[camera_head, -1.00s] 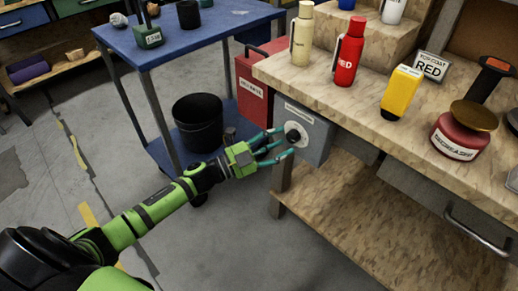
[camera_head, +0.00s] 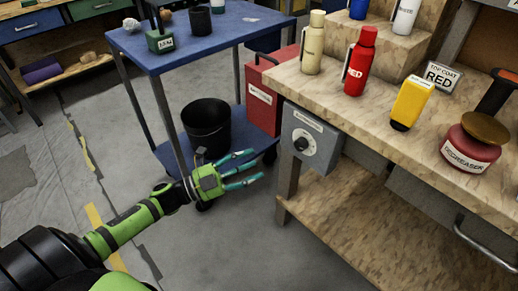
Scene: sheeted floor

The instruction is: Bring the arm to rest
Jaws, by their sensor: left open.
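My left arm comes in from the lower left, green and black. Its gripper (camera_head: 246,167) has teal fingers spread apart, open and empty. It hangs over the floor, in front of the blue cart and left of the workbench, apart from both. A grey box with a black dial (camera_head: 307,142) is fixed under the bench's left front corner, to the right of the fingers and clear of them. My right gripper is not in view.
The wooden workbench (camera_head: 385,130) carries a cream bottle (camera_head: 313,45), a red bottle (camera_head: 359,64), a yellow container (camera_head: 411,103) and a degreaser can (camera_head: 466,146). The blue cart (camera_head: 225,40) holds a black bucket (camera_head: 206,127) low down. Grey floor is free below.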

